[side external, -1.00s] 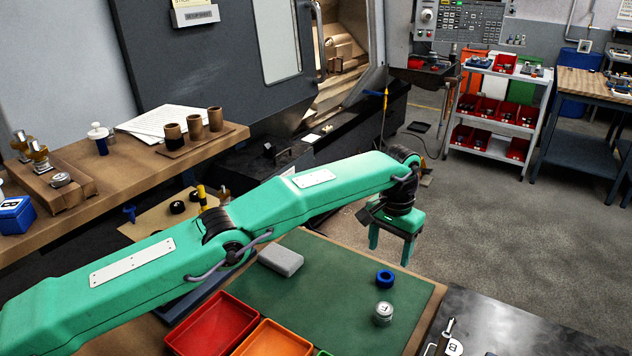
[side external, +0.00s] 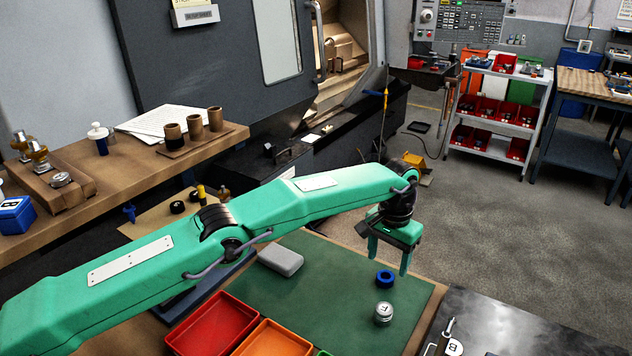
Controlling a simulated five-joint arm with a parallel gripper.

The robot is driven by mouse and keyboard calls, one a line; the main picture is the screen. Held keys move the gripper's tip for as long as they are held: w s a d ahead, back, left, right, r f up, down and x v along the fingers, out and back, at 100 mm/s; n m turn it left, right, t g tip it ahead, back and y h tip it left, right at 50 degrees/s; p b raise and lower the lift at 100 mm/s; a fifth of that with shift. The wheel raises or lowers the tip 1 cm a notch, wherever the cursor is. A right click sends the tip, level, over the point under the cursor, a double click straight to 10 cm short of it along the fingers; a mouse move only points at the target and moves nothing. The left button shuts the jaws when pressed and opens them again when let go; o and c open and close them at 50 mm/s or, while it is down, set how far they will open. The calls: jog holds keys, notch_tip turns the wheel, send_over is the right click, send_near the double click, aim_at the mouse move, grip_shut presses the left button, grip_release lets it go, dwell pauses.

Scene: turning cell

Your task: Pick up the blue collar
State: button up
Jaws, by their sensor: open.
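The blue collar (side external: 385,279) is a small ring lying on the green mat (side external: 325,309), near its right side. My gripper (side external: 388,265) is open and empty, with its fingers pointing down. In the picture its fingertips are just above the collar, one to the left and one to the right. The fingers look apart from the collar, but I cannot tell the exact height from this one view.
A silver round part (side external: 383,314) stands on the mat just in front of the collar. A grey block (side external: 280,261) lies on the mat further left. A red bin (side external: 212,325) and an orange bin (side external: 272,340) sit at the mat's front left. The mat's middle is clear.

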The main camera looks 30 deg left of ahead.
aim_at(385, 272)
jog(key=shift+s+f, duration=0.1)
jog(key=shift+f, duration=2.45)
jog(key=shift+r, duration=0.1)
jog(key=c, duration=1.2)
jog(key=shift+o, duration=0.2)
jog(key=shift+r, duration=0.15)
jog(key=shift+r, duration=1.95)
jog(key=s+d+r, duration=0.6)
jog(key=s, duration=0.3)
jog(key=shift+s+d+r, duration=0.15)
jog(key=shift+s+r, duration=0.2)
jog(key=shift+r, duration=0.05)
